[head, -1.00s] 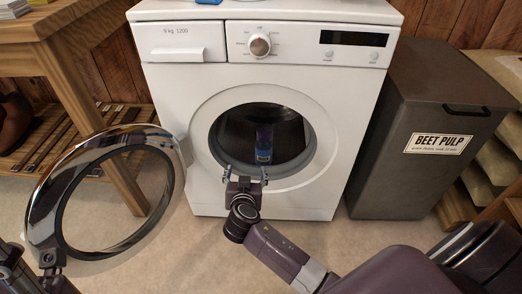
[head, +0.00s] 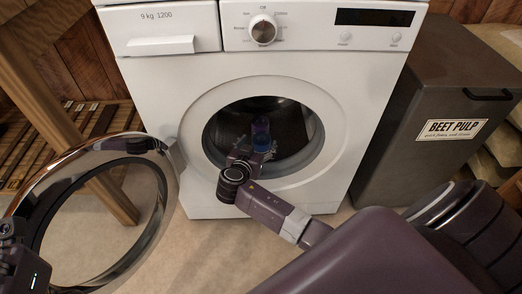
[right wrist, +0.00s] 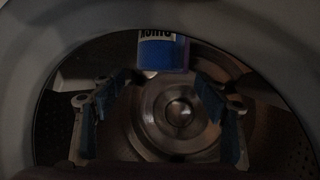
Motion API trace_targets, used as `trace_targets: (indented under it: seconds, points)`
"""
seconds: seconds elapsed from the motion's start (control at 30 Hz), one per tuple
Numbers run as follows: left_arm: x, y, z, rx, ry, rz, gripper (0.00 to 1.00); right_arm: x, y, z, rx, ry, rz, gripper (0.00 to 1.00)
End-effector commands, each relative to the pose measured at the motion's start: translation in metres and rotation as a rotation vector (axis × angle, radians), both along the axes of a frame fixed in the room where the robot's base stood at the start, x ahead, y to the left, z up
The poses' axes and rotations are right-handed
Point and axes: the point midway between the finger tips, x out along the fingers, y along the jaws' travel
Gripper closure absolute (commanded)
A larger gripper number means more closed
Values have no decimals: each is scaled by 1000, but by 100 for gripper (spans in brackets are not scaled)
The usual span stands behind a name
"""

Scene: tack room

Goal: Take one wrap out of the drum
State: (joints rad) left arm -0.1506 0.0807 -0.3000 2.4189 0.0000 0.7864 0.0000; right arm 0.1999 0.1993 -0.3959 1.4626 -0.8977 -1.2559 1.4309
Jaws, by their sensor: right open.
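A blue wrap with a white lettered label (right wrist: 162,52) shows at the top of the right wrist view, in the drum (right wrist: 150,125). In the head view the wrap (head: 261,133) shows inside the dark drum opening. My right gripper (head: 246,149) has entered the opening. In the right wrist view its blue-padded fingers (right wrist: 160,100) are spread, with nothing between them; the wrap appears beyond and above them. My left arm's end (head: 8,232) is cut off at the left edge beside the door; its fingers cannot be made out.
The washer's round door (head: 160,222) stands swung open to the left. The white washer front (head: 345,110) surrounds the opening. A dark beet pulp bin (head: 425,165) stands to the right, and a wooden bench (head: 60,95) to the left.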

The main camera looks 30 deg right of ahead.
Motion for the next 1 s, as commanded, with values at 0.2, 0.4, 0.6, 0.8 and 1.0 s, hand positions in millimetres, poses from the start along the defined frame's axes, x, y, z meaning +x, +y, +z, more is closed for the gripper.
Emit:
trace_targets:
  seconds: [0.2,0.4,0.6,0.8,1.0]
  points:
    - [-1,-1,4,4,-38,2,60,13,-16,-12,0,0,1,33]
    - [-1,-1,6,4,-40,2,60,14,-18,-12,1,2,1,33]
    - [-1,-2,6,4,-40,2,60,14,-17,-12,1,2,1,47]
    - [-1,-2,6,4,-40,2,60,14,-17,-12,1,2,1,69]
    - [-1,-2,6,5,-39,1,60,14,-17,-12,1,1,2,91]
